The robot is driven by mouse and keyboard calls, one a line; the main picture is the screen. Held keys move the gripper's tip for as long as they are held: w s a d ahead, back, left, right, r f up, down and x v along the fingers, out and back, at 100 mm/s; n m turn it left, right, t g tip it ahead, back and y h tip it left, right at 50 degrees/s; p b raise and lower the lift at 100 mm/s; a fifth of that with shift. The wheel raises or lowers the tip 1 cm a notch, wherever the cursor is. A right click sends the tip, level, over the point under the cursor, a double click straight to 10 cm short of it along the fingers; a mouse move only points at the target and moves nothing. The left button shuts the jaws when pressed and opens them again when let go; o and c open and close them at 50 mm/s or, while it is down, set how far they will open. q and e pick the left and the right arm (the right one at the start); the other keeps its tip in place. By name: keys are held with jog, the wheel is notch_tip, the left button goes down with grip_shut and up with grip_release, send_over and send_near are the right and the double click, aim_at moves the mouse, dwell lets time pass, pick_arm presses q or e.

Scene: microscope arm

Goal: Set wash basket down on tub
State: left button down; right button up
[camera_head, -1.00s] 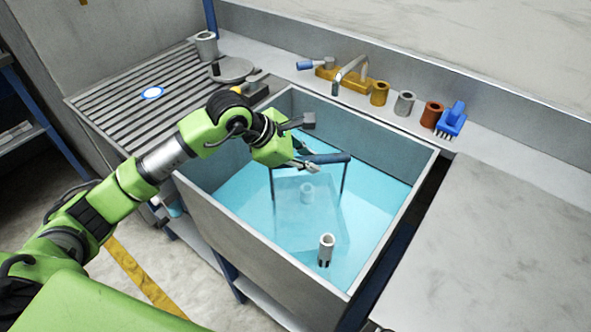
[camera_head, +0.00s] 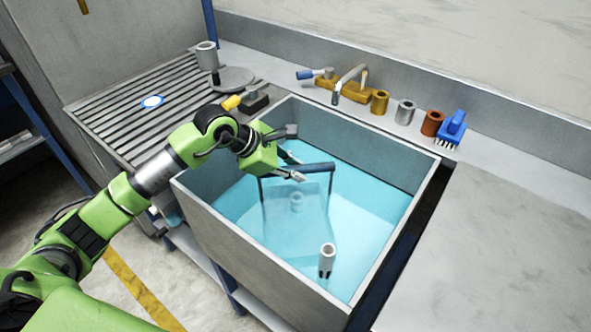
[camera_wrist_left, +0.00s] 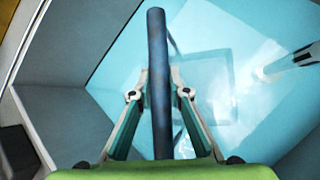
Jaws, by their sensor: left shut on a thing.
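The wash basket (camera_head: 296,215) is a pale see-through box under a dark blue bar handle (camera_head: 315,168). It sits in the blue water of the grey tub (camera_head: 235,248), mostly below the surface. A small cylinder shows inside it. My left gripper (camera_head: 295,172) is shut on the handle near its left part. In the left wrist view the bar (camera_wrist_left: 158,85) runs between the two fingers (camera_wrist_left: 160,100). Whether the basket touches the tub floor I cannot tell. My right gripper is not in view.
A grey tube (camera_head: 327,260) stands in the tub's near right part. A faucet (camera_head: 350,80), several cylinders and a blue brush (camera_head: 451,128) line the back ledge. A ribbed drainboard (camera_head: 120,110) lies left; a bare counter (camera_head: 490,240) lies right.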

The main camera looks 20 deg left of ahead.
pick_arm(q)
jog(key=shift+r, duration=0.15)
jog(key=c, duration=1.9)
grip_release()
jog(key=shift+s+a+r, duration=0.2)
jog(key=shift+r, duration=0.05)
jog(key=shift+p+v, duration=1.75)
jog(key=shift+v, duration=3.85)
